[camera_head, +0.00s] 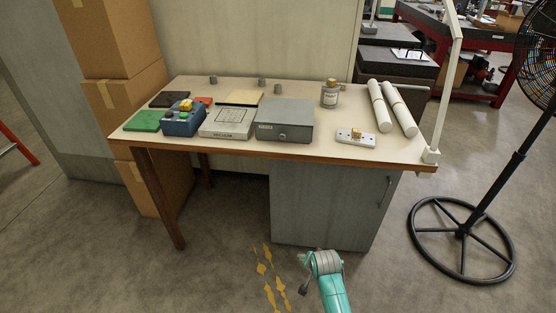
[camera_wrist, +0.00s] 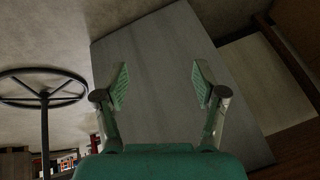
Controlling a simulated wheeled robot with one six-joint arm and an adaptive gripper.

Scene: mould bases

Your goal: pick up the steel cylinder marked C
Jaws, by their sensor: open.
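Three small grey steel cylinders stand near the back edge of the desk in the head view: one at the left (camera_head: 213,79), one in the middle (camera_head: 262,82) and one right of it (camera_head: 278,89). Their markings are too small to read, so I cannot tell which is C. In the wrist view my gripper (camera_wrist: 160,85) is open and empty, its two fingers wide apart in front of the grey cabinet (camera_wrist: 150,60). In the head view my arm is low in front of the desk, well away from the cylinders. The gripper's fingertips are not clear there.
The desk top (camera_head: 345,110) holds a grey metal box (camera_head: 285,119), a blue control box (camera_head: 181,120), a bottle (camera_head: 330,95), white rolls (camera_head: 379,105) and a power socket (camera_head: 355,137). A white lamp post (camera_head: 443,95) stands at the right corner. A fan (camera_head: 462,230) stands right.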

